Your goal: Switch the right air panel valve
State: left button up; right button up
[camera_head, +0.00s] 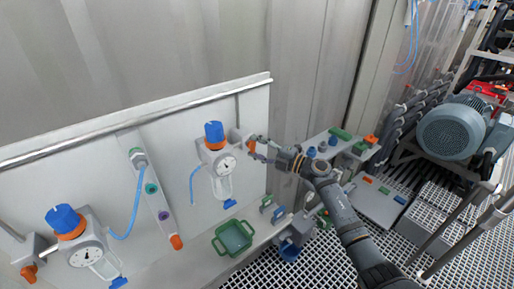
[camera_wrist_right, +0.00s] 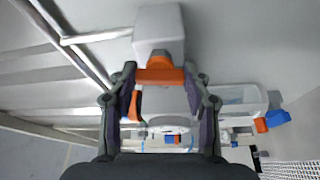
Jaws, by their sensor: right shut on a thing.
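The right air panel valve is a pale grey block (camera_wrist_right: 158,28) with an orange handle (camera_wrist_right: 160,76). In the head view the orange handle (camera_head: 251,146) sits just right of the right regulator (camera_head: 217,150), which has a blue knob and a round gauge. My right gripper (camera_head: 259,146) reaches it from the right. In the wrist view my right gripper (camera_wrist_right: 160,88) has its two fingers on either side of the orange handle, shut on it. The fingertips partly hide the handle in the head view. My left gripper does not show.
A left regulator (camera_head: 78,242) with a blue knob and an orange handle (camera_head: 29,273) hangs on the same white panel. A green tray (camera_head: 233,238) lies on the ledge below. A small shelf with coloured parts and a grey motor (camera_head: 452,130) stand to the right.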

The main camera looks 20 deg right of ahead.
jog(key=shift+f, duration=0.1)
jog(key=o, duration=1.2)
jog(key=shift+c, duration=0.2)
jog(key=r+v, duration=0.1)
jog(key=v, duration=1.1)
jog(key=shift+f, duration=0.35)
